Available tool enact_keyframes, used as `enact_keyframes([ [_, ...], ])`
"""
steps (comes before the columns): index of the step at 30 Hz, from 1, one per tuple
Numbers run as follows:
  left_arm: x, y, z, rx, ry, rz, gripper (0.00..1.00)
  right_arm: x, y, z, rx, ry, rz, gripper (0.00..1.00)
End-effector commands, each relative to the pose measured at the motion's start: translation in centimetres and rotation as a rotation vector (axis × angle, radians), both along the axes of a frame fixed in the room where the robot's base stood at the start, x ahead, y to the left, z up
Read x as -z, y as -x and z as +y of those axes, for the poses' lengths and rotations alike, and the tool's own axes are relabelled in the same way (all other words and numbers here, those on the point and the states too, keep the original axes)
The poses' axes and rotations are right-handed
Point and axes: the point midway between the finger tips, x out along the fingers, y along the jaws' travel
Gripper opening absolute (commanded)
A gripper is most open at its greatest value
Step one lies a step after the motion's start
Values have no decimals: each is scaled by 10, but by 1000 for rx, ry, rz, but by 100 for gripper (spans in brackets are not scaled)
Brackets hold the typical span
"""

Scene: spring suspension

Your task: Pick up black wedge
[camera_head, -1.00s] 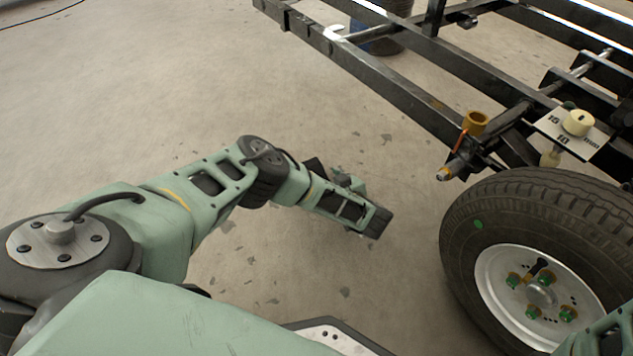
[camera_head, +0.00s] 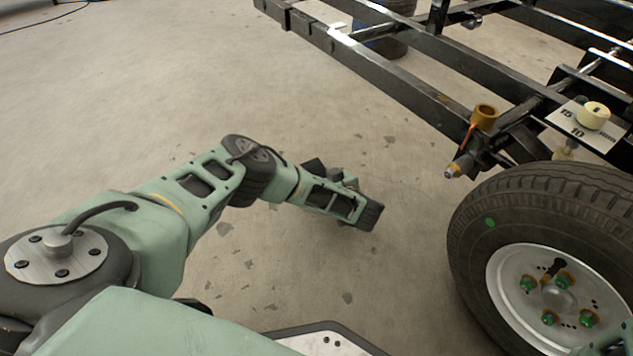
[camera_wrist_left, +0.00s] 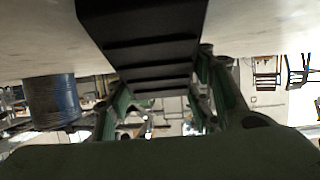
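The black wedge (camera_wrist_left: 145,45) fills the top middle of the left wrist view, dark with stepped ridges across it. The green fingers of my left gripper (camera_wrist_left: 157,95) stand on both sides of it and appear closed on it; the exact contact is dark. In the head view, a small dark angular shape, which looks like the wedge (camera_head: 313,165), shows behind my left forearm. My left gripper (camera_head: 330,175) is mostly hidden there behind the forearm, above the floor. My right gripper is out of view; only a bit of green arm shows at the lower right.
A black trailer frame (camera_head: 400,85) stands at upper right, with a tyred wheel (camera_head: 475,225) below it. A dark barrel (camera_head: 385,47) stands behind. Floor at left is clear.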

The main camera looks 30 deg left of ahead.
Motion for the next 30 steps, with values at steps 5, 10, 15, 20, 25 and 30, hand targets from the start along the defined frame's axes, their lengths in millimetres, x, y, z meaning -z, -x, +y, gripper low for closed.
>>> enact_keyframes([
  [5, 0, 0, 0, 1, 0, 0, 29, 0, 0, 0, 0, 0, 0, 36],
  [10, 0, 0, 0, 1, 0, 0, 14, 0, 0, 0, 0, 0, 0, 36],
  [15, -1, -1, 0, 1, -1, -2, 6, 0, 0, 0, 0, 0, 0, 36],
  [20, -1, -1, 0, 1, -1, -2, 6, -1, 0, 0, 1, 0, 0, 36],
  [25, -10, -1, 0, 1, -1, -2, 6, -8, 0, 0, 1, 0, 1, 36],
  [30, -30, -1, 0, 1, -2, -3, 6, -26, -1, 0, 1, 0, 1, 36],
])
